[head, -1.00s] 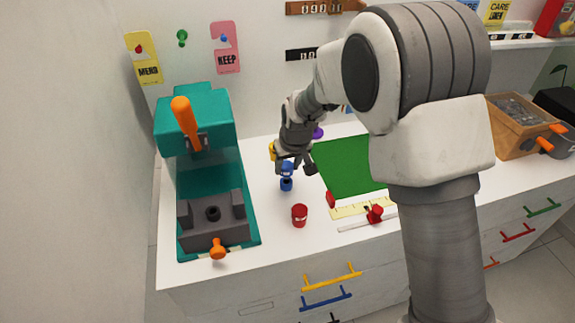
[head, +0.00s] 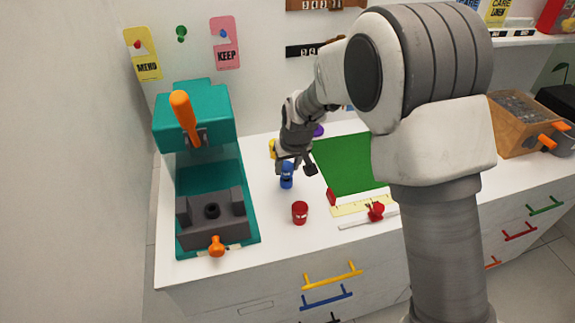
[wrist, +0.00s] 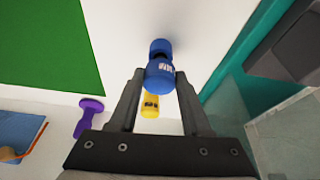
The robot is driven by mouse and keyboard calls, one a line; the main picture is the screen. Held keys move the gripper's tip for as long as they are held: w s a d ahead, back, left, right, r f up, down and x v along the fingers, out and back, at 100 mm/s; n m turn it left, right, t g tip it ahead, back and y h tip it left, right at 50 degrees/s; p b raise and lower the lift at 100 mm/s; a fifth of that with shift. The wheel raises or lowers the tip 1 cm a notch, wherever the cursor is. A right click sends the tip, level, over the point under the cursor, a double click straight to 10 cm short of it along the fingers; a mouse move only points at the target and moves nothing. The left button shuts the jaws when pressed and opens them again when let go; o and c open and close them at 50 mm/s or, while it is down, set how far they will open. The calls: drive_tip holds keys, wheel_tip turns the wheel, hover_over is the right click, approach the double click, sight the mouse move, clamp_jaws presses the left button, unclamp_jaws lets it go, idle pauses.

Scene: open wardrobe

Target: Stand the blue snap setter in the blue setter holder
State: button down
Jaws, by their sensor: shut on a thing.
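My gripper (wrist: 157,78) is shut on a blue piece with a pale label, which I take for the blue snap setter (wrist: 160,76). In the head view the setter (head: 287,170) hangs under my gripper (head: 294,166), roughly upright, between the green mat and the teal press. A second blue part, apparently the blue setter holder (wrist: 160,47), shows just past the setter in the wrist view, and below it in the head view (head: 286,184). The two overlap in both views. I cannot tell whether the setter is inside the holder or only above it.
A red labelled cup (head: 300,212) stands in front of the setter. The teal press (head: 163,133) is at left, the green mat (head: 345,165) at right. A yellow labelled piece (wrist: 150,105) and a purple piece (wrist: 88,112) stand nearby. White tabletop is clear between them.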

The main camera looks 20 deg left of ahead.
drive_tip(key=shift+f+b, duration=0.7)
drive_tip(key=shift+f, duration=0.3)
drive_tip(key=shift+c, duration=1.4)
unclamp_jaws()
drive_tip(key=p+v, duration=0.1)
drive_tip(key=v, duration=1.6)
drive_tip(key=shift+r, duration=0.2)
